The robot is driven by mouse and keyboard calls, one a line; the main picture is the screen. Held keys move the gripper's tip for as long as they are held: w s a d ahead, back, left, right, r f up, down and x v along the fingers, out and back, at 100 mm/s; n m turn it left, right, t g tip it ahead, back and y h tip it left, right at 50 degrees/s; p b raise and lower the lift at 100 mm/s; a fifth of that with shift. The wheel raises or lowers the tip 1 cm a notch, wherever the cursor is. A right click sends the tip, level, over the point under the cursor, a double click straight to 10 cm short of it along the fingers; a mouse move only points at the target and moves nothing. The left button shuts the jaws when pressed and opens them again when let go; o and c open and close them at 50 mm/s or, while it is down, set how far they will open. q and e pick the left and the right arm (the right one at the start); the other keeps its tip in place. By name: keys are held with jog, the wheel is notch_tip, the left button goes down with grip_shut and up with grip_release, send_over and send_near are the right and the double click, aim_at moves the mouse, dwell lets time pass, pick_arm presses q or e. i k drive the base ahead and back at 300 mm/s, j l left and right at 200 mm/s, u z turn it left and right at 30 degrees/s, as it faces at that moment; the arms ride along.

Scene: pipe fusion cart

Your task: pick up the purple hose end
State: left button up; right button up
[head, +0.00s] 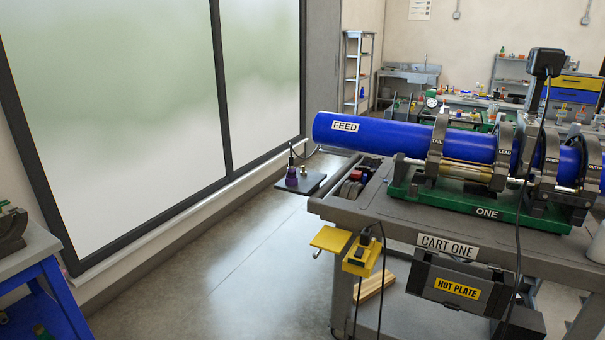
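The purple hose end (291,178) stands upright on a small dark side shelf (312,187) at the left end of the cart. A thin dark hose or stem rises from its top and a line arcs off to the right. A small brass-coloured fitting (303,171) is just to its right on the same shelf. Neither of my grippers shows in the head view, and nothing is seen touching the purple hose end.
The blue FEED pipe (375,134) overhangs the cart's left end, near the shelf. Cart ONE (390,215) carries dark clamps on a green base. A yellow plate (330,239) and yellow box (361,256) hang in front. The floor (235,265) left of the cart is clear.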

aim_at(290, 169)
jog(key=i+j, duration=0.85)
jog(key=i, duration=0.25)
